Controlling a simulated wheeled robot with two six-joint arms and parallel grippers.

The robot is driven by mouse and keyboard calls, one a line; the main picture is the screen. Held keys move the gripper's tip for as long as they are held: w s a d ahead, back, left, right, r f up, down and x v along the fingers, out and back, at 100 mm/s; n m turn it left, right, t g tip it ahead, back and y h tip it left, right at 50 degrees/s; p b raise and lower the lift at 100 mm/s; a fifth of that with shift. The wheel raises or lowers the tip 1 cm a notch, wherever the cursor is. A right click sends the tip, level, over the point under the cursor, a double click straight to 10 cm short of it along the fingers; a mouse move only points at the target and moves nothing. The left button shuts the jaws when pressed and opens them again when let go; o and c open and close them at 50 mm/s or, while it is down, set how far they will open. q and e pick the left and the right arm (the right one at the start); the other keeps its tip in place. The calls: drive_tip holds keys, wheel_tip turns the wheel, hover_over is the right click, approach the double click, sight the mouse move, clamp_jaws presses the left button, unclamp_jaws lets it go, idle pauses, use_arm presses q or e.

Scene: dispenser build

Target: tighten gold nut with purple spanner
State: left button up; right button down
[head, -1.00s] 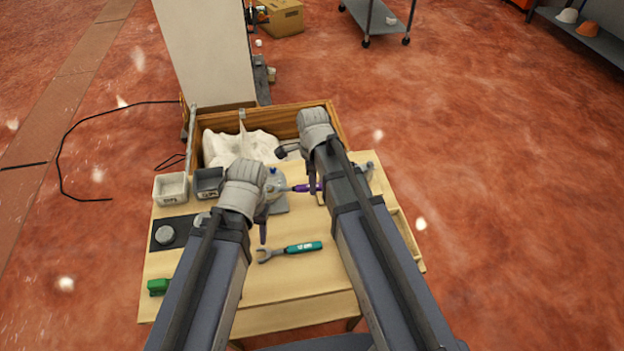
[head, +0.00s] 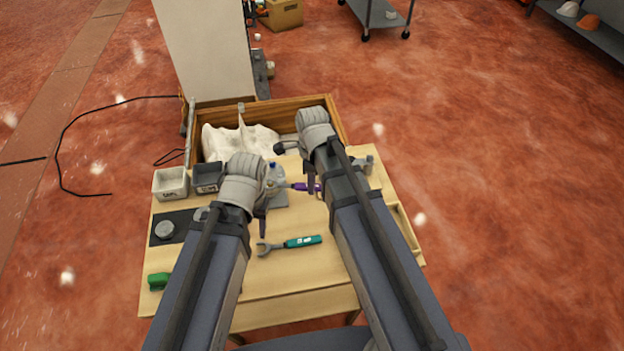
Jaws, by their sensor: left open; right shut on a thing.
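The purple spanner (head: 301,186) lies roughly level above the table's middle, its grey head pointing left toward a pale round part (head: 275,178) on a grey plate (head: 279,200). My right gripper (head: 312,186) is shut on the spanner's purple handle; the arm hides the handle's right end. My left gripper (head: 264,215) is open, just left of the pale part and close to it; I cannot tell whether it touches. I cannot make out the gold nut; the spanner head and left gripper crowd that spot.
A teal spanner (head: 290,245) lies on the table (head: 290,285) in front. A white bin (head: 171,183) and a dark bin (head: 207,178) stand at the left. A black mat (head: 163,240) and a green item (head: 158,281) are nearer. A wooden tray with white cloth (head: 230,142) is behind.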

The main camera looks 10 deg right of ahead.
drive_tip(key=shift+s+a+m, duration=0.25)
drive_tip(key=shift+s+m, duration=0.45)
drive_tip(key=shift+w, duration=0.15)
drive_tip(key=shift+w+d+n, duration=0.2)
drive_tip(key=shift+w+n, duration=0.2)
drive_tip(key=shift+n, duration=0.1)
drive_tip(key=shift+r, duration=0.15)
drive_tip(key=shift+r+p, duration=1.9)
drive_tip(key=shift+p, duration=0.15)
